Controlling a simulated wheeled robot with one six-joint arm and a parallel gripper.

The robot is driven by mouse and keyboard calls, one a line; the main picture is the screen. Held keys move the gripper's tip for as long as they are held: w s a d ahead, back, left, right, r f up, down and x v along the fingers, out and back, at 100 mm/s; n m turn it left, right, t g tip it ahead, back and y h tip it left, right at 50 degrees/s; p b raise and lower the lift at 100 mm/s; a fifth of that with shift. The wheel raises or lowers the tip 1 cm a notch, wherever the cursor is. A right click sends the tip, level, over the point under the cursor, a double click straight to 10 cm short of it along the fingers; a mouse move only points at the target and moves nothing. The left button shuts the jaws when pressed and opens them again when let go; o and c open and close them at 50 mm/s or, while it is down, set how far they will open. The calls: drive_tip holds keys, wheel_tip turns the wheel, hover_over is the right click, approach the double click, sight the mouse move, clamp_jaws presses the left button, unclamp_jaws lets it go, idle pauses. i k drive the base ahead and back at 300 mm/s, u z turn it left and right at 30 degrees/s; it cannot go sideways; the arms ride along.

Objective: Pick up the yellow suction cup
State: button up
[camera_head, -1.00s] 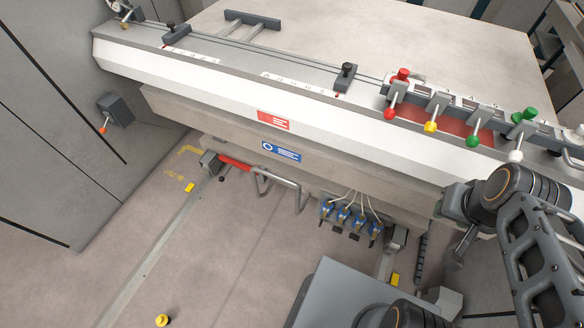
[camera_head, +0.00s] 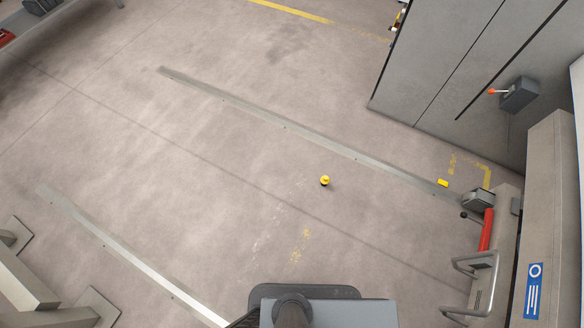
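The yellow suction cup (camera_head: 325,181) is a small yellow piece with a dark part at its base. It lies on the concrete floor near the middle of the view, with bare floor around it. My own body shows at the bottom centre, below the cup in the picture and apart from it. My gripper is not in view.
Two metal floor rails (camera_head: 290,133) run diagonally across the floor. At the right stand the machine front with a blue sign (camera_head: 533,290), a metal handle (camera_head: 478,270) and a red bar (camera_head: 487,230). A grey cabinet (camera_head: 440,70) is upper right. The floor around the cup is clear.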

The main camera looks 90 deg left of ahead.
sight(325, 180)
drive_tip(key=u, duration=2.85)
drive_tip(key=i, duration=0.65)
drive_tip(key=u, duration=0.7)
drive_tip(key=i, duration=0.9)
drive_tip(key=u, duration=0.35)
